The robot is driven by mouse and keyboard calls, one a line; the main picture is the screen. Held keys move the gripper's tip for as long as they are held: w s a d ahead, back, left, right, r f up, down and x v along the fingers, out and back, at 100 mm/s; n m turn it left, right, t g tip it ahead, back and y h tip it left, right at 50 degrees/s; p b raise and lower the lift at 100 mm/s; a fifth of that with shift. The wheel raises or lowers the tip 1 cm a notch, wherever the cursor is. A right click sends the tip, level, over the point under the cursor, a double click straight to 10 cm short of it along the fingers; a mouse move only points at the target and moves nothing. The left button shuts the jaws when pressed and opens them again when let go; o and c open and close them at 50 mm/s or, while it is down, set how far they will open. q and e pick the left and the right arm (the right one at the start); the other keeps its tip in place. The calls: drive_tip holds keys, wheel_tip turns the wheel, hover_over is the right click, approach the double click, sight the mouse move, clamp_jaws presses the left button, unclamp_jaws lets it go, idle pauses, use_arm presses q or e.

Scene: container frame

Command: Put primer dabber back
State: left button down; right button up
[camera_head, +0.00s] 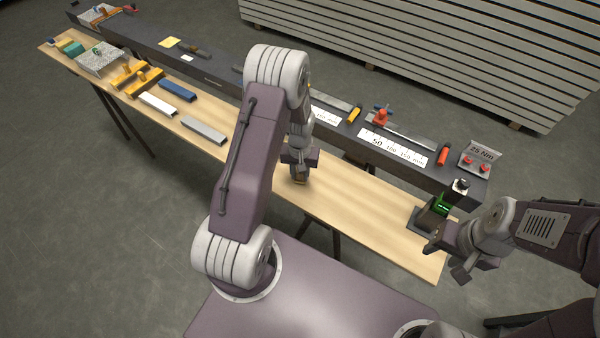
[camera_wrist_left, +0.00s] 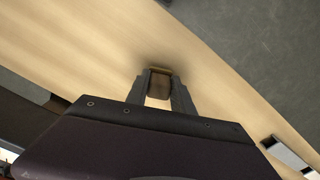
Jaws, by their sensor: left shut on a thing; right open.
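My left gripper (camera_head: 300,160) is over the middle of the wooden bench, pointing down. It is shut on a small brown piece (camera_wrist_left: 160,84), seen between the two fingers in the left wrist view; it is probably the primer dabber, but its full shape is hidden. Its tan lower end (camera_head: 300,181) shows just below the fingers in the head view, at or close above the bench top. My right gripper (camera_head: 447,259) is open beside a green container (camera_head: 442,206) at the bench's right end. I cannot tell whether they touch.
The wooden bench top (camera_head: 345,205) is clear around the left gripper. White, grey (camera_head: 204,131) and blue (camera_head: 177,91) bars lie to its left. A dark beam (camera_head: 220,78) with tools and scales runs along the back. A dark holder (camera_head: 425,218) stands by the green container.

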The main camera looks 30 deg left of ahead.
use_arm(q)
drive_tip(key=c, duration=1.1)
unclamp_jaws()
drive_tip(key=shift+f, duration=0.1)
